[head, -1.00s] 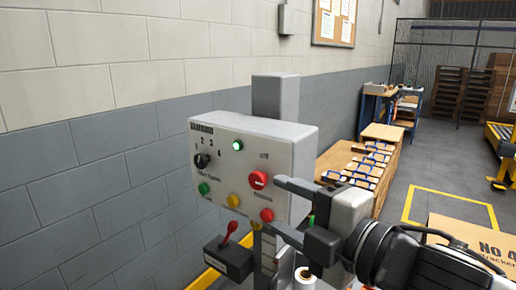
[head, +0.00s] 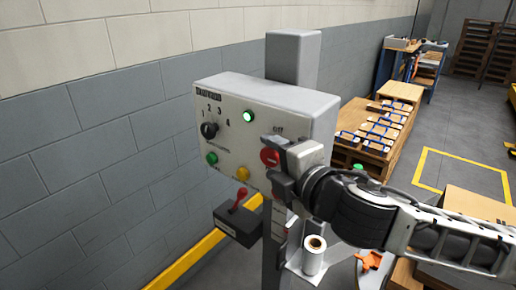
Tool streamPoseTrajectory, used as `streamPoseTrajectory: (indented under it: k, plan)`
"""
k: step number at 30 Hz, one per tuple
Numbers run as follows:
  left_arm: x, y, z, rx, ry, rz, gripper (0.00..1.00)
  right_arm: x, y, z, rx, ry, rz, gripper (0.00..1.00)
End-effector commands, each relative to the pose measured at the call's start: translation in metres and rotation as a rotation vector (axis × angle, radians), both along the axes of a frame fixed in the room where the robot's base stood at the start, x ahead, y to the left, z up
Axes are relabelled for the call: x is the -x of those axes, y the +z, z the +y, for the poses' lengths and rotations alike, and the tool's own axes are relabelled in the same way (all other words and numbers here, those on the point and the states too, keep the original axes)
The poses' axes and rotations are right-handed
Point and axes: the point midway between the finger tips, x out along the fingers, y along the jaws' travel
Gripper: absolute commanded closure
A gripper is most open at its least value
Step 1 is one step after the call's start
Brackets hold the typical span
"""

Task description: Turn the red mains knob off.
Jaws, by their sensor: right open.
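The red mains knob (head: 269,157) is on the front of a grey control box, below the word "Off" and partly hidden by my gripper. My right gripper (head: 271,163) is open in front of the panel, one finger above the knob and the other below it. Whether the fingers touch the knob I cannot tell. A green lamp (head: 248,116) on the panel is lit. My left gripper is not in view.
The control box (head: 285,95) also carries a black selector (head: 209,130), a green button (head: 212,158) and a yellow button (head: 243,173). A red-handled lever (head: 238,200) sits below. A white roll (head: 314,255) stands under my gripper.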

Motion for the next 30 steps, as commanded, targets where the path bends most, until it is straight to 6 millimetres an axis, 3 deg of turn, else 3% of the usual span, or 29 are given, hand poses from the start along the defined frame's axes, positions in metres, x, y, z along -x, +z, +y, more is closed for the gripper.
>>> streamPoseTrajectory:
  k: [15,20,30]
  plan:
    - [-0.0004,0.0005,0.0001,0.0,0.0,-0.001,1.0,-0.0065,-0.0031,0.0023,0.0,-0.015,-0.001,0.43]
    - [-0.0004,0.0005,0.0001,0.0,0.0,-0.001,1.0,-0.0065,-0.003,0.0022,0.0,-0.015,-0.001,0.87]
    - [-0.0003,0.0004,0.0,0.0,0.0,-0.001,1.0,-0.0064,-0.0023,0.0026,0.022,-0.014,0.015,0.87]
